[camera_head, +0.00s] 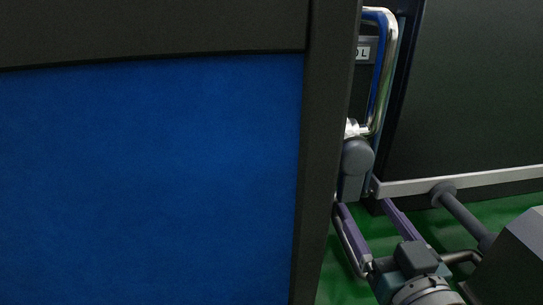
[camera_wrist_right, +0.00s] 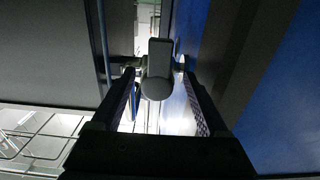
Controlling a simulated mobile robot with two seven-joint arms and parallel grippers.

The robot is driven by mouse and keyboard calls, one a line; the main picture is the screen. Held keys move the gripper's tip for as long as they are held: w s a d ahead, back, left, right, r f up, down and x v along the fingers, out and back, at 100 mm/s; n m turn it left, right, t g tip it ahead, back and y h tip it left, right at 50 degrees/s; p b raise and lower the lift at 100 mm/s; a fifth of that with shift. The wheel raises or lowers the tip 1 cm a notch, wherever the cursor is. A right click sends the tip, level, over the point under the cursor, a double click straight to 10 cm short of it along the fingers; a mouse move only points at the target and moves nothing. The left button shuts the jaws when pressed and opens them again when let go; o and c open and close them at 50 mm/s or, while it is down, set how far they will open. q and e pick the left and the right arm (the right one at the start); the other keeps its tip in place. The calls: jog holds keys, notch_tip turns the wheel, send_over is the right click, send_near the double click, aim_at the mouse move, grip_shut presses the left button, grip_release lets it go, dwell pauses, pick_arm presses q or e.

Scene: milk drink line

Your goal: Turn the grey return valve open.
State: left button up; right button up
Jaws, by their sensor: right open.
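The grey return valve (camera_head: 357,157) shows in the head view just right of the dark post. Its rounded hub is at the top and its handle points down, on a shiny pipe. My right gripper (camera_head: 363,203) is just below it, its two purple fingers spread and pointing up toward it. In the wrist view the grey valve (camera_wrist_right: 157,72) appears between the fingertips of my right gripper (camera_wrist_right: 157,75), with a gap on both sides. I cannot tell how deep between the fingers the handle sits. My left gripper is not in view.
A blue panel (camera_head: 150,180) in a dark frame fills the left of the head view and may hide part of the valve. A bent shiny pipe (camera_head: 389,60) rises above the valve. A dark cabinet (camera_head: 470,90) with a light rail stands right. Green floor (camera_head: 490,212) shows below.

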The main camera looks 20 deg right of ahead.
aim_at(353, 189)
jog(key=b+x, duration=0.3)
jog(key=x, duration=0.3)
jog(key=shift+w+d+f, duration=0.1)
jog(key=shift+w, duration=0.25)
jog(key=shift+w+d+b, duration=0.1)
jog(key=shift+w+b, duration=0.25)
jog(key=shift+w, duration=0.2)
jog(key=c, duration=0.6)
grip_shut()
